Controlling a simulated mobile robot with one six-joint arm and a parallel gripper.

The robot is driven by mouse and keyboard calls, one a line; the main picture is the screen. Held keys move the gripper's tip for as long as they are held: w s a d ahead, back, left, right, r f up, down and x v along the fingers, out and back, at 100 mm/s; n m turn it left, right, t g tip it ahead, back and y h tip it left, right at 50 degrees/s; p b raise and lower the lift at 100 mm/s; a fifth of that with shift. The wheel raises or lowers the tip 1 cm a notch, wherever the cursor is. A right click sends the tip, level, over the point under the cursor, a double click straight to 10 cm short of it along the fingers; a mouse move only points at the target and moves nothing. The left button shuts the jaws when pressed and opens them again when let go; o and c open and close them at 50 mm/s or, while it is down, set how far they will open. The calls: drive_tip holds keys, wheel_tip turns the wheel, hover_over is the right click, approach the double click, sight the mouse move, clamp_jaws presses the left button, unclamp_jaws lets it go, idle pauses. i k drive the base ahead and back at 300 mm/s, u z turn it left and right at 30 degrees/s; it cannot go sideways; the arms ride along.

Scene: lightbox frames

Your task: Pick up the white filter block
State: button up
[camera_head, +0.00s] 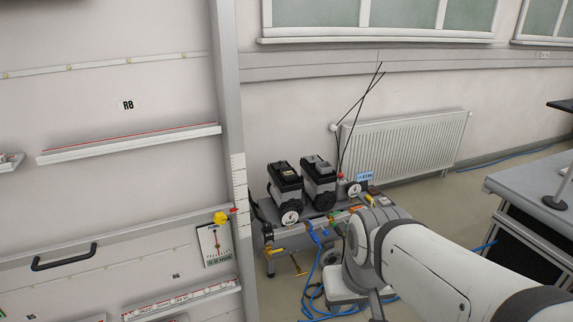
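I cannot make out a white filter block for sure in the head view. My white and grey arm reaches in from the lower right toward the middle. The fingers of my gripper do not show, so whether it is open or shut is not visible. My arm hides part of the bench and floor behind it.
A bench (276,241) with two black and grey machines (287,188) (319,182) stands beyond my arm. A white panel with narrow ledges (130,143) and a black handle (64,257) fills the left. A radiator (405,145), blue hoses (312,290) and a grey table (540,185) also show.

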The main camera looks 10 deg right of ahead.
sight(384, 202)
drive_tip(key=z, duration=0.35)
drive_tip(key=i, duration=1.45)
drive_tip(key=z, duration=0.95)
drive_tip(key=i, duration=1.8)
drive_tip(key=z, duration=0.2)
